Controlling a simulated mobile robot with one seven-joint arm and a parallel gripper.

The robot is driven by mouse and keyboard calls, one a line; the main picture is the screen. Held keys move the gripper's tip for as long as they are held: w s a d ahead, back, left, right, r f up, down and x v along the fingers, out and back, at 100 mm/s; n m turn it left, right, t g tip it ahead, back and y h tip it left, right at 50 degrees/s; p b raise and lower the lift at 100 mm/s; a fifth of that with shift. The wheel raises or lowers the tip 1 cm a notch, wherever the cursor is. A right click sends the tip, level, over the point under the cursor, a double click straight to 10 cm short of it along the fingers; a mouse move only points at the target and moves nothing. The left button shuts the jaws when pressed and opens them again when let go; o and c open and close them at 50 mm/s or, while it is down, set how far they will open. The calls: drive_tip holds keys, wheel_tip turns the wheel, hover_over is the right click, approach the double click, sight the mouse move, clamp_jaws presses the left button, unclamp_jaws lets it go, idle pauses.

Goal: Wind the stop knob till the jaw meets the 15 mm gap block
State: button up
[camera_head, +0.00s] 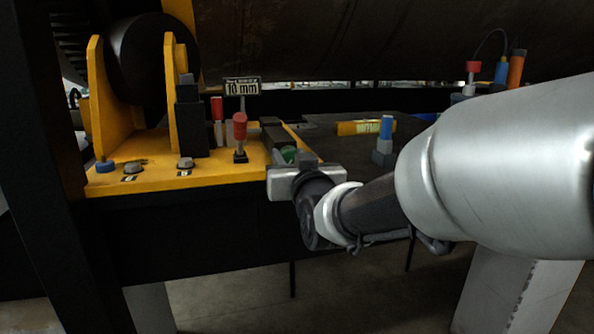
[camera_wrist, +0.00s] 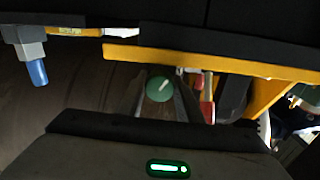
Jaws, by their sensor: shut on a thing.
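The green stop knob (camera_head: 289,154) is at the front right of the yellow machine base (camera_head: 215,177), partly hidden by my gripper (camera_head: 289,165). In the wrist view the round knob (camera_wrist: 159,88) has a white pointer line slanting up to the right. It sits between the fingers of my gripper (camera_wrist: 160,98), which are shut on it. A dark bar (camera_head: 271,132) runs back from the knob; I cannot tell whether it is the jaw. A sign (camera_head: 242,87) above reads 10 mm. I cannot pick out a 15 mm gap block or any contact with it.
Red-topped handles (camera_head: 239,127) stand just left of the knob. A blue-topped post (camera_head: 386,128) and a yellow labelled piece (camera_head: 365,127) are on the dark tabletop to the right. A blue button (camera_head: 105,165) and grey knobs (camera_head: 185,163) line the base's front. A dark roller (camera_head: 140,58) stands behind.

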idle(0.3)
drive_tip(key=o, duration=1)
drive_tip(key=shift+b+v, duration=2.25)
drive_tip(key=shift+v, duration=6.5)
drive_tip(key=shift+o, duration=0.2)
drive_tip(key=shift+r, duration=0.1)
